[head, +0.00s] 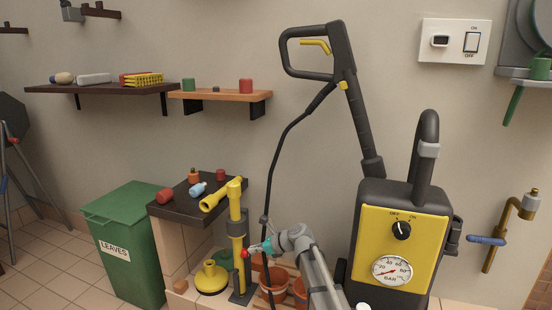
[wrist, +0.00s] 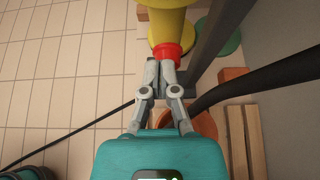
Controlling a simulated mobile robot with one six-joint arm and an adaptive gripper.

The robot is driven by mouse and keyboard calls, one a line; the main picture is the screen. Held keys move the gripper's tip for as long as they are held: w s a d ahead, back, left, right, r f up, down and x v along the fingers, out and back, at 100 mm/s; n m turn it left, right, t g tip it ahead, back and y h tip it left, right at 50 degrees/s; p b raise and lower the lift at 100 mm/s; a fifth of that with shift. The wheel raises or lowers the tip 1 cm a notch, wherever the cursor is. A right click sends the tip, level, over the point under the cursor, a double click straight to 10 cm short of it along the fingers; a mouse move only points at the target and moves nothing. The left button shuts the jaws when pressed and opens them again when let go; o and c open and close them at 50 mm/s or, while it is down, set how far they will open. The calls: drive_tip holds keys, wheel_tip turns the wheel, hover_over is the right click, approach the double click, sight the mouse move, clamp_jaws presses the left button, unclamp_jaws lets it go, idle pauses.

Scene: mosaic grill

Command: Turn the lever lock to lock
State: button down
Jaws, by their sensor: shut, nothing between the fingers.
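A yellow standpipe (head: 237,235) with a branching yellow top stands in a dark bracket beside the dark table. A small red part (head: 244,253) shows low on it; in the wrist view a red collar (wrist: 168,52) sits at the end of a yellow piece. I cannot tell for sure which part is the lever lock. My gripper (head: 254,249) is right by the red part; in the wrist view its fingers (wrist: 161,66) are shut and empty. Their tips are close to the red collar or touching it, and hide part of it.
A green bin (head: 128,240) stands to the left of the dark table (head: 180,212). The pressure washer (head: 400,235) stands at right, its black hose (head: 275,160) hanging near my arm. Orange pots (head: 273,278) stand below my gripper. A blue-handled tap (head: 487,240) is at far right.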

drive_tip(key=shift+s+d, duration=0.25)
drive_tip(key=shift+d, duration=0.4)
drive_tip(key=shift+s+d, duration=0.2)
drive_tip(key=shift+d, duration=0.45)
drive_tip(key=shift+s+d, duration=0.25)
drive_tip(key=shift+d, duration=0.4)
drive_tip(key=s+d+r+n+g+h+p, duration=0.2)
drive_tip(key=s+d+n+h+p, duration=0.3)
drive_tip(key=s+d+n, duration=0.5)
drive_tip(key=s+d+r+n+g+h+p, duration=0.2)
drive_tip(key=s+d+n+h+p, duration=0.4)
drive_tip(key=s+d+n+p, duration=0.3)
drive_tip(key=s+d+r+n, duration=0.1)
drive_tip(key=s+n, duration=0.2)
drive_tip(key=s, duration=0.2)
drive_tip(key=shift+d+p, duration=0.25)
drive_tip(key=shift+p, duration=0.05)
drive_tip(key=shift+s, duration=0.1)
